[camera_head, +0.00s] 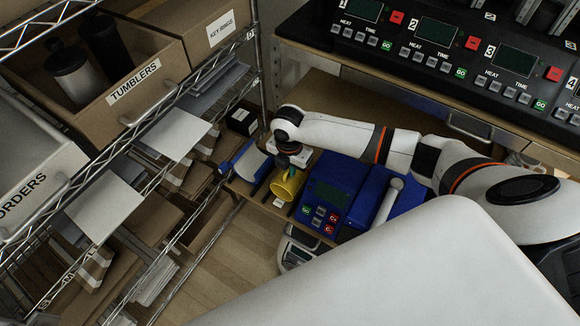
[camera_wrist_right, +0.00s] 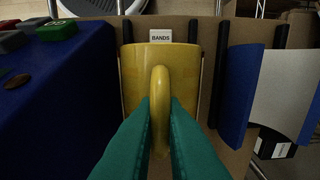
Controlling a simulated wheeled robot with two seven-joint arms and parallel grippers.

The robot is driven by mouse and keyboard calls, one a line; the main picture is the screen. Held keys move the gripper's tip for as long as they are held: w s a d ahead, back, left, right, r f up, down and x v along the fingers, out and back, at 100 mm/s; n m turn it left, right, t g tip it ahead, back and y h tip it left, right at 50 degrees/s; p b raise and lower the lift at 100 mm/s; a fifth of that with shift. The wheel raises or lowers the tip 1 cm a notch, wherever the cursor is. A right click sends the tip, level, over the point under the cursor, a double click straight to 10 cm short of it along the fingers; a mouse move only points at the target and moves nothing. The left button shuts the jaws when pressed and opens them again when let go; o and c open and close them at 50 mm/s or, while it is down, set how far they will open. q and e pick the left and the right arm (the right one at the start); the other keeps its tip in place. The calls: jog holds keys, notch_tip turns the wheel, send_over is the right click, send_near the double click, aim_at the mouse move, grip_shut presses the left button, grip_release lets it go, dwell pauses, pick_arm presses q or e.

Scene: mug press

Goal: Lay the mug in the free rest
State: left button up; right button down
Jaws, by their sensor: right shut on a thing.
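The yellow mug (camera_head: 287,188) lies on its side beside the blue press, and it fills the middle of the right wrist view (camera_wrist_right: 138,75) with its handle up. My right gripper (camera_wrist_right: 158,108) has green fingers shut on the mug's handle; in the head view it is above the mug (camera_head: 292,170). Dark bars (camera_wrist_right: 222,70) run along both sides of the mug in the wrist view. I cannot tell whether the mug touches the surface below. My left gripper is not in view.
The blue press with buttons (camera_head: 335,192) stands just right of the mug. A white and blue item (camera_head: 247,163) lies to its left, between other dark bars. A small "BANDS" label (camera_wrist_right: 160,36) lies past the mug. A wire shelf with a "TUMBLERS" box (camera_head: 150,65) stands at left.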

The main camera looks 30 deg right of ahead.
jog(key=shift+c, duration=1.4)
grip_release()
jog(key=shift+o, duration=1.2)
jog(key=shift+f, duration=0.1)
jog(key=shift+r+p, duration=4.1)
jog(key=shift+p, duration=0.15)
jog(key=shift+f, duration=0.1)
